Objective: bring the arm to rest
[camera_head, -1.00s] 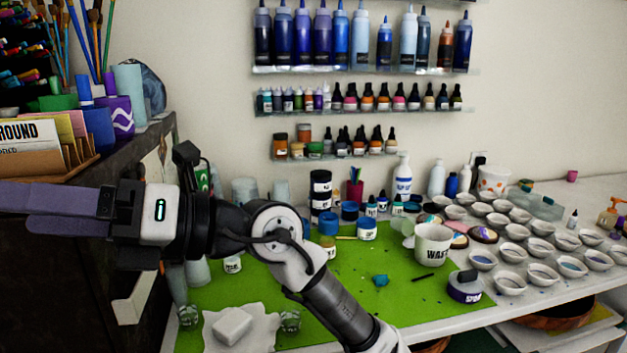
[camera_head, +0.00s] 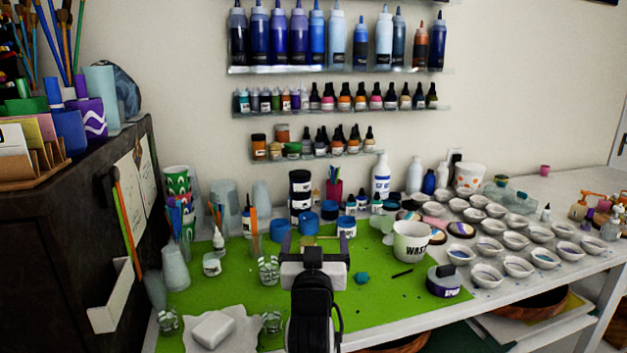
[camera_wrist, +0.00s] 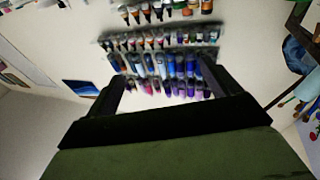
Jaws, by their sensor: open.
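My gripper (camera_head: 316,247) is in the lower middle of the head view, over the green mat (camera_head: 216,288) and pointing away toward the wall. Its two fingers stand apart with nothing between them. In the wrist view the spread fingers (camera_wrist: 160,88) frame the wall shelves, which appear upside down. My forearm hides part of the mat and the table's front edge.
A white waste cup (camera_head: 411,242) and a lidded purple-labelled jar (camera_head: 443,281) stand right of my gripper. Many small white bowls (camera_head: 518,266) fill the right side. Clear glasses (camera_head: 268,270) stand to the left. A dark cabinet (camera_head: 60,240) borders the far left.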

